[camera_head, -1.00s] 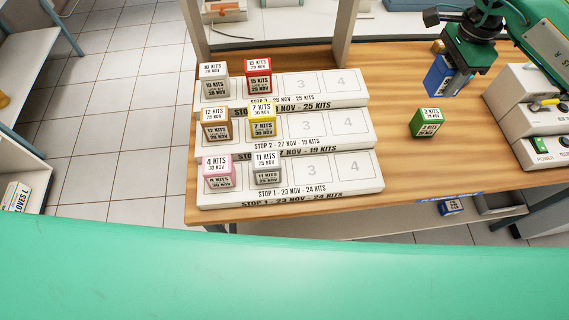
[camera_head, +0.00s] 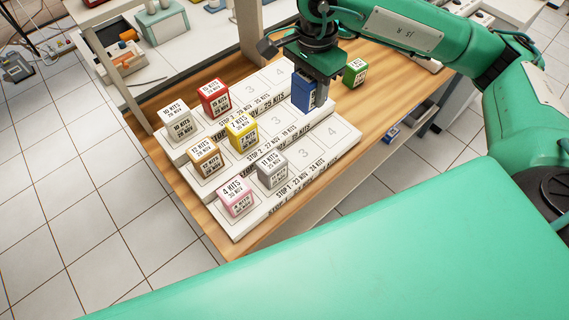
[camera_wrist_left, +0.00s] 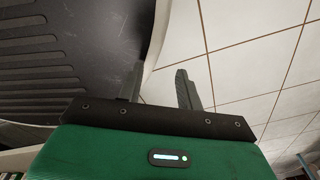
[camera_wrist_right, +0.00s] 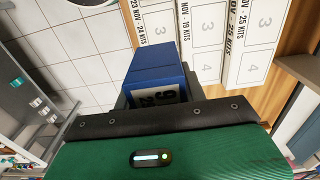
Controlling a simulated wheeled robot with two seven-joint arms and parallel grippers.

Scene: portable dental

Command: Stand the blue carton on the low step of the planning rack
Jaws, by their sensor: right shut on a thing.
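My right gripper (camera_head: 314,92) is shut on the blue carton (camera_head: 303,94) and holds it over the right end of the planning rack. The carton also shows in the right wrist view (camera_wrist_right: 152,66), with its printed label toward the palm. The white rack has three steps. Its low step (camera_head: 333,137), marked Stop 1, is nearest me; a pink carton (camera_head: 235,198) and a grey carton (camera_head: 271,169) stand on it, and places 3 and 4 are bare. My left gripper (camera_wrist_left: 158,88) is open and empty, seen only in the left wrist view.
White (camera_head: 176,124), red (camera_head: 214,98), brown (camera_head: 205,158) and yellow (camera_head: 242,131) cartons stand on the upper steps. A green carton (camera_head: 355,72) stands on the wooden table right of the rack. Another blue item (camera_head: 391,134) lies below the table edge.

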